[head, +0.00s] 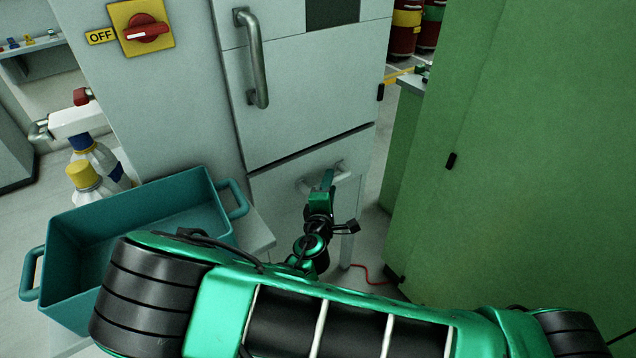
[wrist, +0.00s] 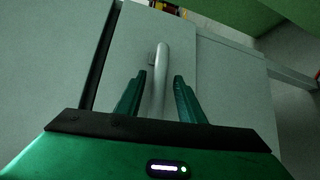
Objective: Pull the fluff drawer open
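My gripper (wrist: 159,88) is open there, with one green finger on each side of the handle's line. Gaps show between the fingers and the bar; I cannot tell how deep the bar sits between them.
Above the drawer is a door with a long handle (head: 256,60). A red switch (head: 146,33) marked OFF is on the cabinet's side. A teal bin (head: 75,215) stands at left by bottles (head: 90,180). A green cabinet (head: 530,130) closes off the right. A red cable (head: 370,277) lies on the floor.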

